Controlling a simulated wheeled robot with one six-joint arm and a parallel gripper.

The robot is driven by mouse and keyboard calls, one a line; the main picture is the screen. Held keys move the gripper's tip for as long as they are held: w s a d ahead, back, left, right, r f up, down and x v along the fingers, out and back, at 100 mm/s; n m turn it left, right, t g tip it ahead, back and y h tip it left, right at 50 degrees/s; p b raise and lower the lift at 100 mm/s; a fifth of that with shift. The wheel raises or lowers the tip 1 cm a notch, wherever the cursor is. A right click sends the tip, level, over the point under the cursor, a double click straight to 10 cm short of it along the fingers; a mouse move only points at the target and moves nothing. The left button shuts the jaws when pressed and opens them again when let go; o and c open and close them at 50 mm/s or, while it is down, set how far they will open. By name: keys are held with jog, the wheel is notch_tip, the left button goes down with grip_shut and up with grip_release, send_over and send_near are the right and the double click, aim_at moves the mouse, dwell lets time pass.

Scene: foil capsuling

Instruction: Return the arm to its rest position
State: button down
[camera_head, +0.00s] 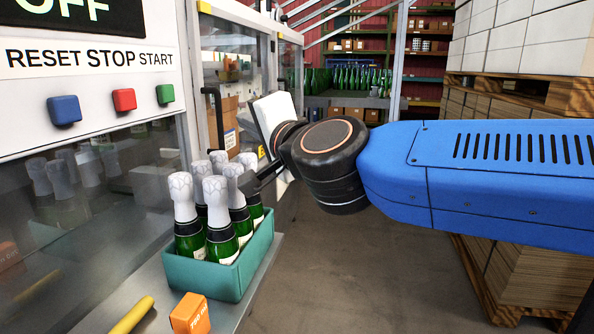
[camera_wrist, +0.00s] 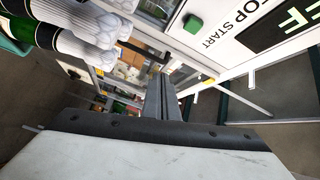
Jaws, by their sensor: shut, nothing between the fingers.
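My arm (camera_head: 470,185), blue with a black wrist joint, reaches in from the right in the head view. My gripper (camera_head: 250,183) is at its end, just right of the foil-topped bottles and above the right side of their crate. In the wrist view my gripper (camera_wrist: 161,82) shows its two grey fingers pressed together, with nothing between them. I cannot tell whether it touches a bottle. The white plate on my wrist partly hides the background.
A teal crate (camera_head: 205,276) holds several green bottles (camera_head: 187,215) with white foil tops. An orange block (camera_head: 190,313) and a yellow rod (camera_head: 132,315) lie before it. The machine panel (camera_head: 90,75) stands left, stacked boxes (camera_head: 520,40) right. Open floor lies between.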

jog(key=s+d+f+n+g+h, duration=0.2)
jog(key=d+f+n+g, duration=0.15)
jog(key=d+f, duration=0.7)
jog(key=s+d+f+n+g+h, duration=0.2)
jog(key=d+f+n, duration=0.2)
jog(key=d+f, duration=0.65)
jog(key=s+d+f+g+h, duration=0.5)
jog(key=s+d+f, duration=0.9)
jog(key=d, duration=0.3)
jog(key=shift+f+h, duration=0.5)
jog(key=shift+f, duration=0.4)
